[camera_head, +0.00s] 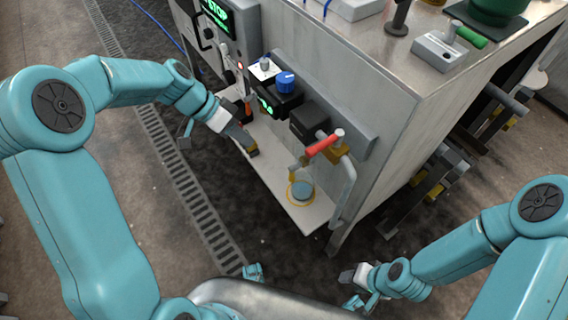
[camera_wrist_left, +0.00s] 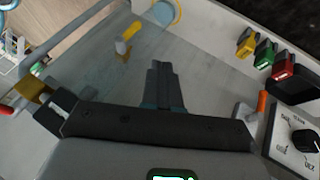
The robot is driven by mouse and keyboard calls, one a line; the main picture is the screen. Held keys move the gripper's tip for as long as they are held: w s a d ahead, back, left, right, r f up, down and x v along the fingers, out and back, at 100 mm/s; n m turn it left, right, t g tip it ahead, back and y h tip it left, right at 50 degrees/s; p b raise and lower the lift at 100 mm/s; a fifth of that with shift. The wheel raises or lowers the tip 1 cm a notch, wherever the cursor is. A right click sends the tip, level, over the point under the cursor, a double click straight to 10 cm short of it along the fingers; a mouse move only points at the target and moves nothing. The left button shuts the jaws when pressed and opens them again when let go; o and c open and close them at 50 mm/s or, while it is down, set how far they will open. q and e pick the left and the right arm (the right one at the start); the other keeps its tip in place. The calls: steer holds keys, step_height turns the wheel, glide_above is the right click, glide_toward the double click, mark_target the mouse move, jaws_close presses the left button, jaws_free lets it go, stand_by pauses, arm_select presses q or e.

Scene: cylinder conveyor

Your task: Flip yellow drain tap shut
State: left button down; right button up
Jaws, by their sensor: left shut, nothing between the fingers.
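The yellow drain tap (camera_wrist_left: 130,34) shows in the left wrist view, with a yellow handle on a brass stem, above and left of my left fingertips. In the head view a small brass-coloured fitting (camera_head: 297,164) beside the red-handled valve looks like the same tap, too small to read its lever angle. My left gripper (camera_head: 251,151) is shut and empty over the pale shelf, left of the tap and apart from it. It also shows in the left wrist view (camera_wrist_left: 162,75). My right gripper (camera_head: 346,277) hangs at the lower right, away from the machine, its fingers unclear.
A red-handled valve (camera_head: 323,145) and a curved pipe (camera_head: 345,190) stand right of the tap. A blue disc (camera_head: 302,190) lies on the shelf below. A black box with a blue knob (camera_head: 285,82) juts out above. Coloured switches (camera_wrist_left: 264,55) show at right in the wrist view.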

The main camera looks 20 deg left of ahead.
arm_select(q)
steer(key=d+f+b, duration=0.2)
steer(key=d+f, duration=0.6)
steer(key=d, duration=0.1)
steer(key=shift+s+d+b, duration=0.2)
steer(key=shift+s+b, duration=0.1)
steer(key=shift+d+f, duration=0.1)
